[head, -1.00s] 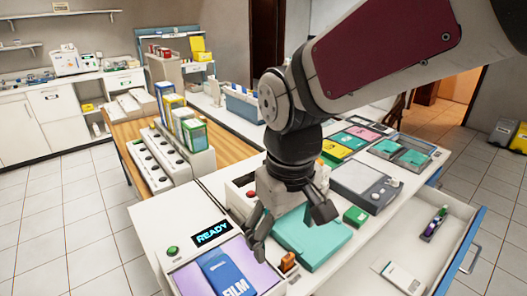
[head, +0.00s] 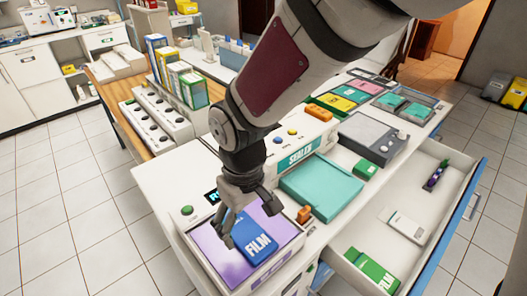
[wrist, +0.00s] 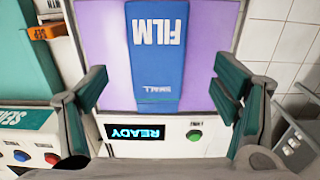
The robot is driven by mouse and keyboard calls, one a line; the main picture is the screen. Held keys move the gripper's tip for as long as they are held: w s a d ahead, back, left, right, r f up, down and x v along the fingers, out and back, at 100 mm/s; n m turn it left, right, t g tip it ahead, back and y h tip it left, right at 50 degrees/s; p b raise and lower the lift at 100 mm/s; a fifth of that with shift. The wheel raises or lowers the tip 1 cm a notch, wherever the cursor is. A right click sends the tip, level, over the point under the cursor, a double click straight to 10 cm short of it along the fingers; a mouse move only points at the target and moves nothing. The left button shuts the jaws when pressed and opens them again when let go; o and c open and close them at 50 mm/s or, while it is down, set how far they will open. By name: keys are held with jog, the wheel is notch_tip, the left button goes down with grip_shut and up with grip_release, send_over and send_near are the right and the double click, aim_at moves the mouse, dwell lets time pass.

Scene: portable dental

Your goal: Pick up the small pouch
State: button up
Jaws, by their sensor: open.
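The small pouch is a flat blue packet (head: 258,246) marked FILM. It lies on the lilac surface of a white-framed tray unit (head: 208,246) at the counter's near end. In the wrist view the pouch (wrist: 157,55) also reads SMALL and lies ahead, centred between the fingers. My gripper (head: 248,221) is open and empty above the pouch, its fingers hiding part of it in the head view. In the wrist view my gripper (wrist: 158,88) has its fingers wide apart on either side, clear of the pouch.
A READY display (wrist: 136,132) and green button (wrist: 194,135) sit on the unit's front. A sealer (head: 298,152), a teal tray (head: 322,188) and an orange block (head: 304,214) stand close by. An open drawer (head: 440,225) at right holds a green packet (head: 373,270).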

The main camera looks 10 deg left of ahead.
aim_at(251, 237)
jog(key=f, duration=0.5)
jog(key=shift+w+d+f, duration=0.1)
jog(key=shift+d, duration=0.1)
jog(key=c, duration=1.3)
